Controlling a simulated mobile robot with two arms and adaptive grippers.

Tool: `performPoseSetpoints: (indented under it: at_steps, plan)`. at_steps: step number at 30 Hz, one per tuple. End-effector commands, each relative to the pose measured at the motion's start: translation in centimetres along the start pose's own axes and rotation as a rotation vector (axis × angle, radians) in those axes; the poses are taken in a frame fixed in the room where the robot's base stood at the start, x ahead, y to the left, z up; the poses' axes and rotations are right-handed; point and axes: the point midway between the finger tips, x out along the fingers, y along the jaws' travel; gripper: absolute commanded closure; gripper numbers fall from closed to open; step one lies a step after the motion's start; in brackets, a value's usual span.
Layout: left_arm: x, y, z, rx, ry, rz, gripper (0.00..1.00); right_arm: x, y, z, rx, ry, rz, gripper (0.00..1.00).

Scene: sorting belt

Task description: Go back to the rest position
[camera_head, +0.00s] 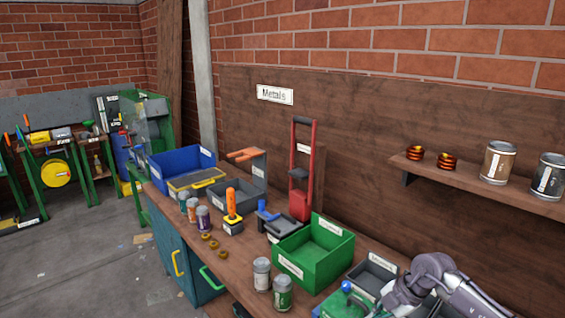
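A grey arm link of mine shows at the bottom right of the head view, over the near right end of the wooden workbench (229,268). No gripper fingers show there, so that arm's gripper is out of the picture. My other gripper is not in view either. The task names no object to handle.
On the bench stand a green bin (318,269), a blue bin (167,163), several cans, a red hand truck (300,200) and a small grey bin (358,283) beside my arm. A shelf (468,181) with cans hangs right. The floor (85,262) at left is mostly clear.

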Motion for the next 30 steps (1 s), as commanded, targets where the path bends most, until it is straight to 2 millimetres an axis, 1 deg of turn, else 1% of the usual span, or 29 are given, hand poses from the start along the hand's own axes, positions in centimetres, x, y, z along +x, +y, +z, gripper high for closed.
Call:
performPoseSetpoints:
  at_steps: [1, 2, 3, 5, 6, 7, 8, 9, 10, 11, 12, 13, 14, 15, 17, 18, 20, 21, 23, 24, 27, 30]
  plan:
    - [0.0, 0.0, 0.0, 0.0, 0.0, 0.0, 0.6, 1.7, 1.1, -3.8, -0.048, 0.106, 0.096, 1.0]
    - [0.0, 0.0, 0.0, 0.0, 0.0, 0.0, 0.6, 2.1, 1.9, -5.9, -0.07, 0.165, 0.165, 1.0]
    - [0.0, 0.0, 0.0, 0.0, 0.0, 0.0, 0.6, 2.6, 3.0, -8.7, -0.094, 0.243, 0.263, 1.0]
    - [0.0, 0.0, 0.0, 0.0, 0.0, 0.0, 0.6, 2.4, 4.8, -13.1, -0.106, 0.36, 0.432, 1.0]
    - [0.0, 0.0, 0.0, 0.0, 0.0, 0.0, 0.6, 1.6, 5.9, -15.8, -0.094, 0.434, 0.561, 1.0]
    - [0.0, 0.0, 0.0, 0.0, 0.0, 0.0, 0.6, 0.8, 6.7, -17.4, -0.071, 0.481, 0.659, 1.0]
    - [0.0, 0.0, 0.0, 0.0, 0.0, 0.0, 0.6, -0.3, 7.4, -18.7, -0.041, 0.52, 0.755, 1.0]
    - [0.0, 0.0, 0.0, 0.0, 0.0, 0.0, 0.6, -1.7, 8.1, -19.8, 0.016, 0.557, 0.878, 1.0]
    - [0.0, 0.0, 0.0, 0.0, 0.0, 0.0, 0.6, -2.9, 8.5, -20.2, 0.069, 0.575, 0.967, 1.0]
    - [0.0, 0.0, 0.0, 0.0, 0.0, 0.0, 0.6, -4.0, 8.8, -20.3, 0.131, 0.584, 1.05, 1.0]
    - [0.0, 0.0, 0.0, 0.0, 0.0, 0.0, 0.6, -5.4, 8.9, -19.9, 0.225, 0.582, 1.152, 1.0]
    - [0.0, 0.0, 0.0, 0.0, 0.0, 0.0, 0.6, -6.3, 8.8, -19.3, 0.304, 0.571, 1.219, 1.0]
    - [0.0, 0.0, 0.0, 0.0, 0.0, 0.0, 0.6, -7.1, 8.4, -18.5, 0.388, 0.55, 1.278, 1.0]
    - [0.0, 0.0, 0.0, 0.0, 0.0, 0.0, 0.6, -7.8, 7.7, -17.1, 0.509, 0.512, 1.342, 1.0]
    - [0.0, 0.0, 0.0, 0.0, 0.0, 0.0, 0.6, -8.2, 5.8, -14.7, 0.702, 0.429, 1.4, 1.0]
    - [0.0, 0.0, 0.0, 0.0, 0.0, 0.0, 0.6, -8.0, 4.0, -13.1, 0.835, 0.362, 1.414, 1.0]
    - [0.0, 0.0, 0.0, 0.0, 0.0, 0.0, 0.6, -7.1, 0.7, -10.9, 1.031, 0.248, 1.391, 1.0]
    - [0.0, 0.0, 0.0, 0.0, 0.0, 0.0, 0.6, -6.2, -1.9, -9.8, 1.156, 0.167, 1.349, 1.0]
    - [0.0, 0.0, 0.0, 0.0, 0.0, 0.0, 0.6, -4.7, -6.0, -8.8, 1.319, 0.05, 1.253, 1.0]
    - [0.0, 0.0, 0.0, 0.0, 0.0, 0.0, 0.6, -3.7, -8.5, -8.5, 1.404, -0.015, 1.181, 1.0]
    - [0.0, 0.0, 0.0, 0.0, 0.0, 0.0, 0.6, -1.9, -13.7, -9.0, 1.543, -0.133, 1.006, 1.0]
    - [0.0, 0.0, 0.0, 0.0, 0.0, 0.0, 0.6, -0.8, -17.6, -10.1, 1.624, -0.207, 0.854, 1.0]
